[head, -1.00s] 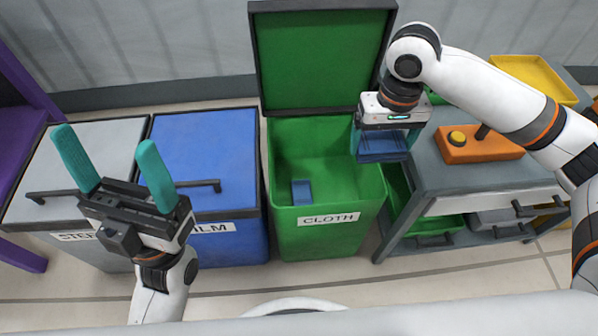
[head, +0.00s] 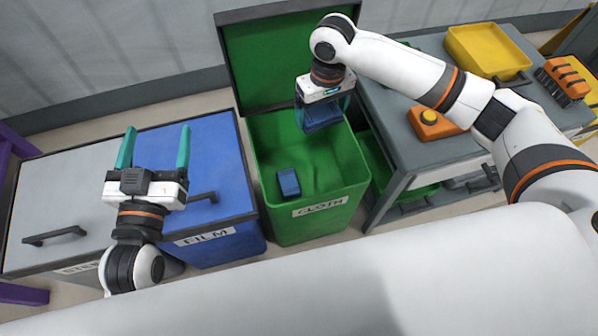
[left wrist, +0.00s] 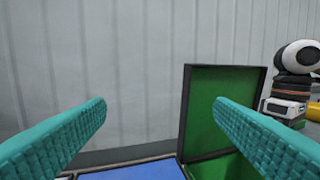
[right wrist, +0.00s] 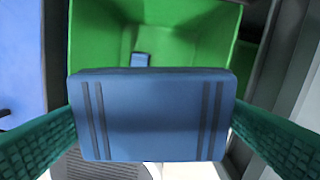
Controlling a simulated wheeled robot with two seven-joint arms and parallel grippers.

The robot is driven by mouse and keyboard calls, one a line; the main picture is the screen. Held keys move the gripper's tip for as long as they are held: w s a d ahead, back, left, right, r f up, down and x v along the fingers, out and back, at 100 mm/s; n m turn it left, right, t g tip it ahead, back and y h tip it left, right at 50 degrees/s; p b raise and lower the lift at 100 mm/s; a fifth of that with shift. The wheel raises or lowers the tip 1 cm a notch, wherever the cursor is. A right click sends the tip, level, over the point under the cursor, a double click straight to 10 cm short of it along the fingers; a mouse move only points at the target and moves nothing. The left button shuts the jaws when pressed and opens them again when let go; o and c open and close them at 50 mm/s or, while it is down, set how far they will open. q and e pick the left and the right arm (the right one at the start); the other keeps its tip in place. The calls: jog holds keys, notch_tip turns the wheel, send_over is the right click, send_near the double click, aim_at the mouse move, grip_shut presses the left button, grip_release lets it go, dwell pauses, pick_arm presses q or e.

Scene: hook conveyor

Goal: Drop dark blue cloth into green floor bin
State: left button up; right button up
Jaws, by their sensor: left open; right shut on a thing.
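The dark blue cloth (head: 322,114) is a folded block with dark stripes, held in my right gripper (head: 324,104). In the right wrist view the cloth (right wrist: 150,115) sits between both teal fingers, above the bin opening. The green floor bin (head: 318,207) has its lid raised and a label reading CLOTH. A small blue folded piece (head: 288,183) lies inside it; it also shows in the right wrist view (right wrist: 141,60). My left gripper (head: 155,150) is open and empty above the grey and blue bins, away from the green one.
A blue bin labelled FILM (head: 220,235) and a grey bin (head: 65,200) stand left of the green bin, lids shut.

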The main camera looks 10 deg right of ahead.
jog(key=p, duration=0.1)
jog(key=w+a+f+n+p, duration=0.1)
jog(key=p, duration=0.1)
jog(key=shift+f, duration=0.25)
jog(key=shift+a+f+n+p, duration=0.1)
jog(key=shift+f+n+p, duration=0.5)
jog(key=shift+p, duration=0.25)
pick_arm(q)
jog(key=s+a+f+g+y+p, duration=0.2)
jog(key=s+a+f+g+y, duration=0.3)
jog(key=s+f+g, duration=0.9)
jog(key=w+d+r+t+h+b, duration=0.35)
jog(key=w+r+t, duration=0.4)
jog(key=w, duration=0.35)
notch_tip(320, 180, up, 13)
jog(key=w+d+t+h+b, duration=0.1)
jog(key=d+t+h+b, duration=0.1)
jog(key=t, duration=0.8)
jog(key=shift+w+h+b, duration=0.4)
jog(key=shift+h+b, duration=0.05)
jog(key=shift+b, duration=0.7)
pick_arm(e)
notch_tip(320, 180, down, 8)
jog(key=shift+a+n, duration=0.15)
jog(key=shift+n, duration=0.25)
jog(key=shift+s, duration=0.1)
